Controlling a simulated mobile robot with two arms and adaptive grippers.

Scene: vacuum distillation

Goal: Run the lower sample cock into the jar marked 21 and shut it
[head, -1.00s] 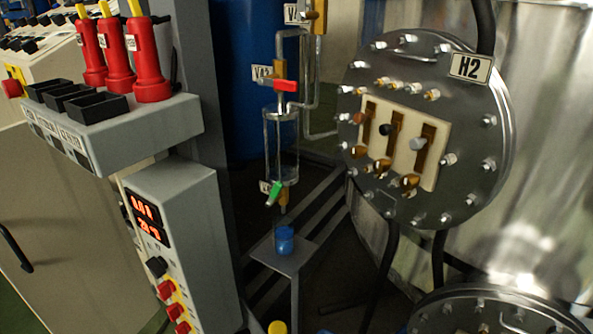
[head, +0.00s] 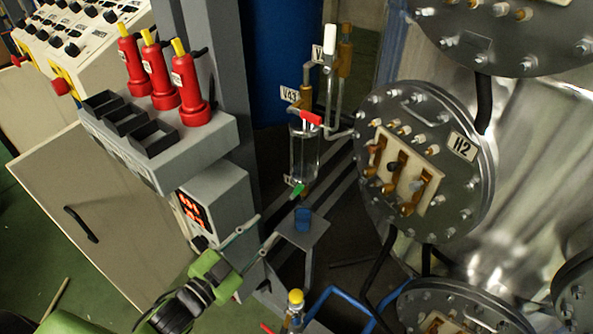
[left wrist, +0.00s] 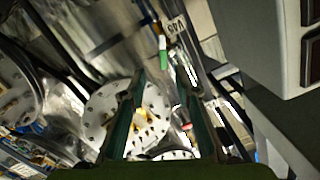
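The lower sample cock has a green handle (head: 298,190) and sits under a clear glass vessel (head: 305,152). Its handle slants in the head view. A blue jar (head: 302,219) stands on a small grey shelf (head: 310,236) below the cock; no number on it is readable. My left gripper (head: 267,227) is open and empty, left of the jar and below the cock, apart from both. In the left wrist view, the green handle (left wrist: 163,55) shows beyond and between the spread fingers (left wrist: 160,82). My right gripper is out of view.
An upper cock with a red handle (head: 311,117) is above the glass vessel. The round H2 flange (head: 455,180) is to the right. A grey cabinet with a red display (head: 190,210) is at left. A yellow-capped bottle (head: 295,297) stands below the shelf.

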